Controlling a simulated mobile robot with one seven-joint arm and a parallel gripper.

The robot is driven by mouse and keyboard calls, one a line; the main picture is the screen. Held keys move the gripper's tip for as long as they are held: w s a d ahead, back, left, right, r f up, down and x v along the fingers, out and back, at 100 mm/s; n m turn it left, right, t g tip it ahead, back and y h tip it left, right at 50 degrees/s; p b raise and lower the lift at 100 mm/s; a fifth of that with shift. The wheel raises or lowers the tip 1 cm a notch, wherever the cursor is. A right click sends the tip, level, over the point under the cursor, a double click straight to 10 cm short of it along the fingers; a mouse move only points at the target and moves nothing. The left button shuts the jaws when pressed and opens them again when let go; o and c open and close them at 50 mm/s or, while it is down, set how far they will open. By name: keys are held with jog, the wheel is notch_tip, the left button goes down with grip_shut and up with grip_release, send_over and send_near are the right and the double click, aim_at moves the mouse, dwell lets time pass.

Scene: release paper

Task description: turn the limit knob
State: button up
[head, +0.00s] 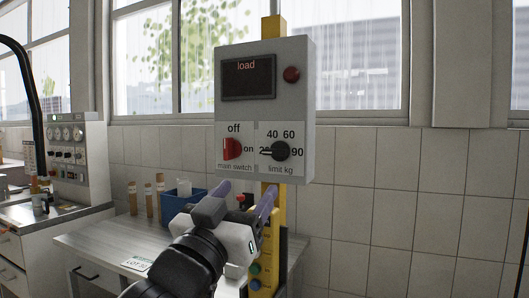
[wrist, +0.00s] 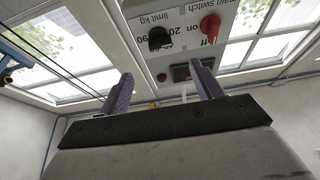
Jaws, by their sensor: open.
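The limit knob (head: 280,151) is a black round knob on a white plate at the lower right of a grey control box (head: 301,100). Its pointer appears to lie level, toward the left by the partly covered 20 mark; 40, 60 and 90 are printed around it. My gripper (head: 235,192) is open and empty, below the box and apart from the knob. In the wrist view, the picture is upside down; the knob (wrist: 159,38) shows beyond and between my two purple fingers (wrist: 160,73), touching neither.
The red main switch (head: 232,149) is close left of the knob. A dark load display (head: 248,78) and red lamp (head: 291,74) are above. A yellow post carries the box. A bench with a blue bin (head: 178,203) stands lower left. The tiled wall behind leaves free room right.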

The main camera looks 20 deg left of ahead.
aim_at(273, 154)
jog(key=p+x, duration=0.3)
jog(key=x, duration=0.7)
jog(key=shift+w+r+p, duration=0.1)
jog(key=shift+r+p, duration=0.15)
jog(key=shift+p, duration=0.15)
jog(key=shift+x, duration=0.85)
jog(key=shift+f, duration=0.1)
jog(key=c, duration=1)
